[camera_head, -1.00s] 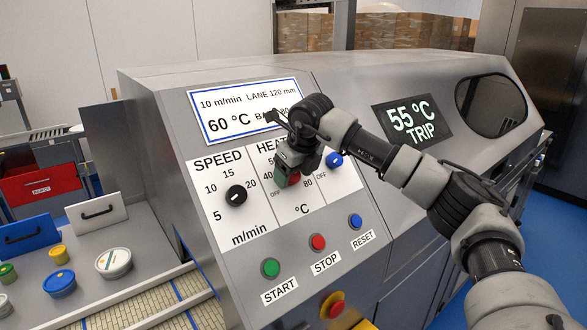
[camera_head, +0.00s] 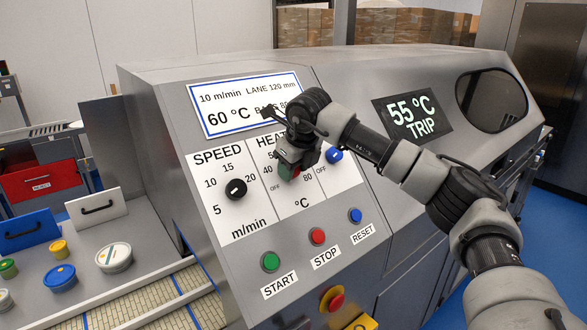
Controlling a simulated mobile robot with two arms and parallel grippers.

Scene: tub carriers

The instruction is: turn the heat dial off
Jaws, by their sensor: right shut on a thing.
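The heat dial sits on the white HEAT panel (camera_head: 303,202) of the grey machine, with 40, 80, OFF and °C marks around it. My right gripper (camera_head: 288,172) is on the dial and shut on it, and hides most of it. A red and green patch shows at the fingertips. I cannot see where the dial's pointer stands. My left gripper is not in view.
The black speed dial (camera_head: 236,189) is left of the heat dial, and a blue knob (camera_head: 334,156) is close on the right. Below are the green START (camera_head: 270,262), red STOP (camera_head: 317,236) and blue RESET (camera_head: 355,215) buttons. A display (camera_head: 411,117) reads 55 °C TRIP.

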